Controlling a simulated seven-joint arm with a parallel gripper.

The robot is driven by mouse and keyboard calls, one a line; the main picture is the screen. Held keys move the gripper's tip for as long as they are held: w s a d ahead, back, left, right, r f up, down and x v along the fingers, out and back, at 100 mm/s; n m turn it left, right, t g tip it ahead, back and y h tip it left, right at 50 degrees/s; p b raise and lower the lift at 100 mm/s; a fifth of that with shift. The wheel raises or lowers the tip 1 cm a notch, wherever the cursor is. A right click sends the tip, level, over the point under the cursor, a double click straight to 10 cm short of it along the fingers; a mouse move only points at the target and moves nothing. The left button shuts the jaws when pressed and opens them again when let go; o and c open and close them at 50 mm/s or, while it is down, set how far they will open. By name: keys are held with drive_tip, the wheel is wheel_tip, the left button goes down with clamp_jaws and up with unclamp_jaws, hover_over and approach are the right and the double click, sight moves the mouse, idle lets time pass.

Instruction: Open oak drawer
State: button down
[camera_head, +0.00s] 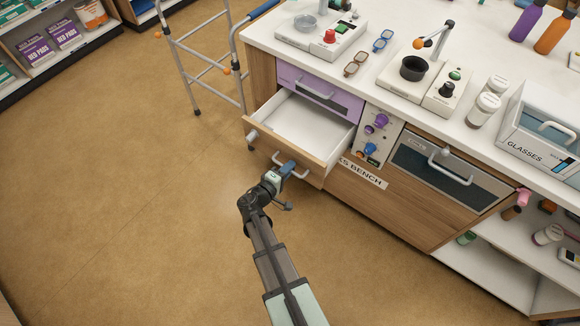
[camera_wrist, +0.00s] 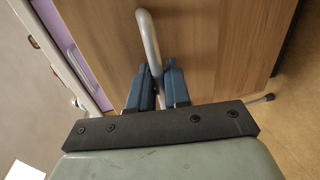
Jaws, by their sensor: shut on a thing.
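The oak drawer (camera_head: 262,146) is pulled well out of the bench, and its white inside shows empty. Its wooden front also fills much of the wrist view (camera_wrist: 220,45). A pale bar handle (camera_head: 300,174) is on this front; in the wrist view the handle (camera_wrist: 148,35) runs down between my blue fingers. My gripper (camera_head: 286,168) is shut on the handle. In the wrist view both fingers of my gripper (camera_wrist: 156,85) lie close on either side of the bar. The part of the handle behind the fingers is hidden.
A lilac drawer (camera_head: 318,91) sits shut above the oak one. A knob panel (camera_head: 375,138) and a dark-fronted oven-like unit (camera_head: 445,175) stand to the right. A walking frame (camera_head: 205,65) stands behind at the left. The floor (camera_head: 130,200) in front and left is clear.

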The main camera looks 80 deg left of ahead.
drive_tip(key=c, duration=1.3)
unclamp_jaws()
drive_tip(key=v, duration=1.3)
drive_tip(key=shift+s+d, duration=0.25)
drive_tip(key=shift+n, duration=0.3)
